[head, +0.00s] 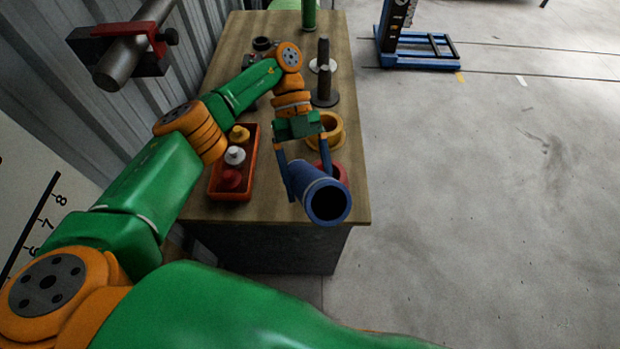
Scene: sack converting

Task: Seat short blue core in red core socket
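I cannot tell the gap between core and socket. My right gripper is out of view.
A yellow ring socket (332,127) stands behind the red one. Dark spindles on round bases (324,90) stand farther back. An orange tray (231,193) with yellow, white and red pieces lies left on the wooden bench (345,85). A roller bracket (122,60) juts from the left wall.

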